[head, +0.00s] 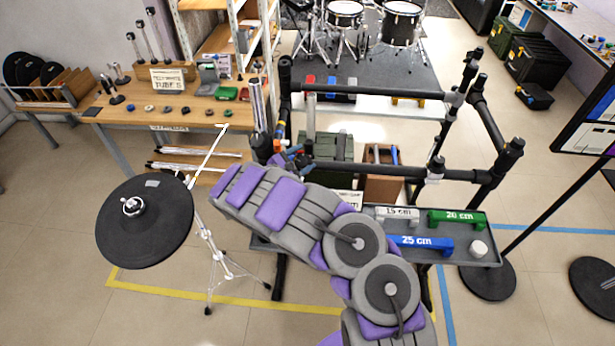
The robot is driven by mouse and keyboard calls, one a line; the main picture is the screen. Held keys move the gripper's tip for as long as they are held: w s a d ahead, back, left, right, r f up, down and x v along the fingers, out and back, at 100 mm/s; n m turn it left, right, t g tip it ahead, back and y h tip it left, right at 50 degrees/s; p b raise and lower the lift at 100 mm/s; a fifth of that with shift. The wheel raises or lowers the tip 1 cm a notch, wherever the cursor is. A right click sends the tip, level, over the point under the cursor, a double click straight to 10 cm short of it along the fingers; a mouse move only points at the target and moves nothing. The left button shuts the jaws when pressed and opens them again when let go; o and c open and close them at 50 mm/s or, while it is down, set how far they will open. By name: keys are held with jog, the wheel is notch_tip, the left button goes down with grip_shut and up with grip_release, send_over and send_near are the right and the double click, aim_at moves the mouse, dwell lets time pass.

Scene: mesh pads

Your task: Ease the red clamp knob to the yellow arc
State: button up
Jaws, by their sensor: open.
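My gripper (291,159) is open beside the left upright of the black tube rack (372,90), just above my grey and purple forearm. Small orange-red and blue parts (281,142) show on the upright by the fingers. They are too small to tell whether the red clamp knob or the yellow arc is among them. I cannot tell whether the fingers touch anything. A red cap (311,79) tops a grey post behind the rack's upper bar.
A grey tray (480,262) at the rack's front right holds a white, a green and a blue labelled bar. A black drum pad (145,221) on a stand is at left. A wooden workbench (205,112) is behind it. Open floor lies at front left.

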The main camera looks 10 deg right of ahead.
jog(key=r, duration=0.1)
jog(key=s+r, duration=0.1)
jog(key=shift+a+r+p, duration=0.1)
jog(key=shift+r+p, duration=0.2)
jog(key=shift+p, duration=0.1)
jog(key=s+r+p, duration=0.1)
jog(key=s+p, duration=0.1)
jog(key=s, duration=1.3)
jog(key=shift+p, duration=0.35)
jog(key=s+d+r+m+g, duration=1)
jog(key=s+d+r+m, duration=0.4)
jog(key=r, duration=0.3)
jog(key=s+a+r+m+g+y, duration=0.2)
jog(key=s+m+y, duration=0.3)
jog(key=s, duration=0.7)
jog(key=s+a+r+t+y, duration=0.1)
jog(key=s+a+y, duration=0.7)
jog(key=s+a, duration=0.2)
jog(key=shift+a, duration=1)
